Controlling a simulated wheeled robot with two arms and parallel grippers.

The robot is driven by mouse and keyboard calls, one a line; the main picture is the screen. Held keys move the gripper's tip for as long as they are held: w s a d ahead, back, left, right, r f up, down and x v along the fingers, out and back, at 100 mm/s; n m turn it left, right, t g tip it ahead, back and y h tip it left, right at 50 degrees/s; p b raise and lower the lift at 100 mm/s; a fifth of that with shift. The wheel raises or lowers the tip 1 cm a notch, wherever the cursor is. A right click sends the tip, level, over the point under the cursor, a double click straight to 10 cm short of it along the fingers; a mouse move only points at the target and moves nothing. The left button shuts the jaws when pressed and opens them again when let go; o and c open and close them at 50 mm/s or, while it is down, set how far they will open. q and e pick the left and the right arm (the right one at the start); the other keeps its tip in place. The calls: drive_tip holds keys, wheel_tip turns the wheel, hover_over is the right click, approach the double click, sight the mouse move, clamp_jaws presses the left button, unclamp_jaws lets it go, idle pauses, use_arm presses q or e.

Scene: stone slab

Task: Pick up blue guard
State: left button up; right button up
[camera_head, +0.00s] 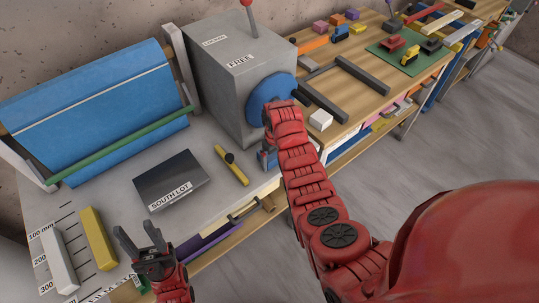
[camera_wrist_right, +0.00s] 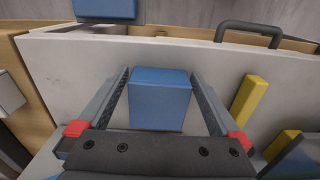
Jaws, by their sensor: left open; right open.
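A blue block (camera_wrist_right: 160,98), which looks like the blue guard, stands between the open fingers of my right gripper (camera_wrist_right: 160,82) in the right wrist view. Narrow gaps show on both sides, and I cannot tell whether either finger touches it. In the head view my right gripper (camera_head: 267,148) is at the slab's right edge, below the blue disc (camera_head: 270,90) of the grey machine, and mostly hidden by its arm. A bit of blue (camera_head: 271,162) shows beside it. My left gripper (camera_head: 140,244) is open and empty over the slab's front edge.
A grey box machine (camera_head: 220,75) stands behind my right gripper. A dark South Lot plate (camera_head: 168,180), a yellow bar (camera_head: 231,166) and a yellow block (camera_head: 98,238) lie on the slab (camera_head: 125,165). A blue roll (camera_head: 85,105) stands at the back left.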

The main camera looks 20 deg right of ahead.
drive_tip(key=shift+f, duration=0.3)
drive_tip(key=shift+c, duration=0.3)
drive_tip(key=c, duration=1)
drive_tip(key=shift+r, duration=0.15)
